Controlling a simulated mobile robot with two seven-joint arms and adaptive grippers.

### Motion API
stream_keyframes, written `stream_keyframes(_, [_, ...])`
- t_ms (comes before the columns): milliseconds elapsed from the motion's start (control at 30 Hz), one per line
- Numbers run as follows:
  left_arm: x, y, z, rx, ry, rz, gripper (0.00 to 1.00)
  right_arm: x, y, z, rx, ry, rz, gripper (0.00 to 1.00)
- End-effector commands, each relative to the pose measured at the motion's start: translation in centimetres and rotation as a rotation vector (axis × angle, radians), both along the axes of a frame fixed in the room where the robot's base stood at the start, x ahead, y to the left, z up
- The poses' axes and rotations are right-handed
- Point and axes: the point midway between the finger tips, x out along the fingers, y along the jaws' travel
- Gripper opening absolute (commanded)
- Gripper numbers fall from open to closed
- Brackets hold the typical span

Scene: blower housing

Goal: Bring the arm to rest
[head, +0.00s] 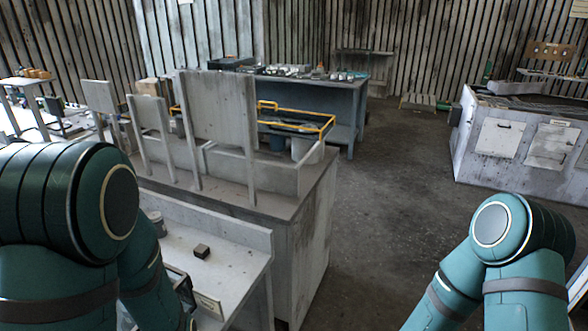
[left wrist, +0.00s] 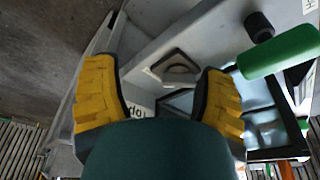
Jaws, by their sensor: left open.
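My left gripper (left wrist: 161,72) shows in the left wrist view. Its two yellow padded fingers are wide apart, with nothing held between them. Beyond the fingers lies a grey worktop (left wrist: 150,30) with a small dark-centred block (left wrist: 173,67) on it. The left arm (head: 75,220) comes in from the left in the head view and bends down past the lower edge; its gripper cannot be made out there. The right arm (head: 500,240) is at the lower right of the head view, and its gripper is out of the frame.
The grey bench (head: 235,272) in front carries a small dark block (head: 201,251). A green handle (left wrist: 280,52) and a dark-rimmed tray (left wrist: 270,154) lie close to the left gripper. Open floor (head: 400,180) spans the middle right.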

Motion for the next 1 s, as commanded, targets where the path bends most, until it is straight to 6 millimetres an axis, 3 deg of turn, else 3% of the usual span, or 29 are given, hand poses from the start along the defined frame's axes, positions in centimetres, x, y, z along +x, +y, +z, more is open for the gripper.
stream_keyframes(33, [-0.6,-0.6,-1.6,-0.02,0.029,-0.017,0.71,0.0,0.0,0.0,0.0,0.0,0.0,0.0])
stream_keyframes(200, [-2.4,-4.4,-6.0,-0.129,0.089,-0.082,0.71,0.0,0.0,0.0,0.0,0.0,0.0,0.0])
stream_keyframes(400, [-3.9,-9.4,-8.8,-0.293,0.113,-0.117,0.71,0.0,0.0,0.0,0.0,0.0,0.0,0.0])
stream_keyframes(600, [-4.3,-12.1,-9.3,-0.389,0.106,-0.125,0.71,0.0,0.0,0.0,0.0,0.0,0.0,0.0])
stream_keyframes(800, [-4.3,-12.5,-9.3,-0.401,0.103,-0.127,0.71,0.0,0.0,0.0,0.0,0.0,0.0,0.0])
stream_keyframes(833, [-4.3,-12.5,-9.3,-0.401,0.104,-0.126,0.68,0.0,0.0,0.0,0.0,0.0,0.0,0.0])
stream_keyframes(900, [-4.3,-12.5,-9.3,-0.401,0.104,-0.126,0.46,0.0,0.0,0.0,0.0,0.0,0.0,0.0])
stream_keyframes(1000, [-4.3,-12.5,-9.3,-0.4,0.104,-0.126,0.46,0.0,0.0,0.0,0.0,0.0,0.0,0.0])
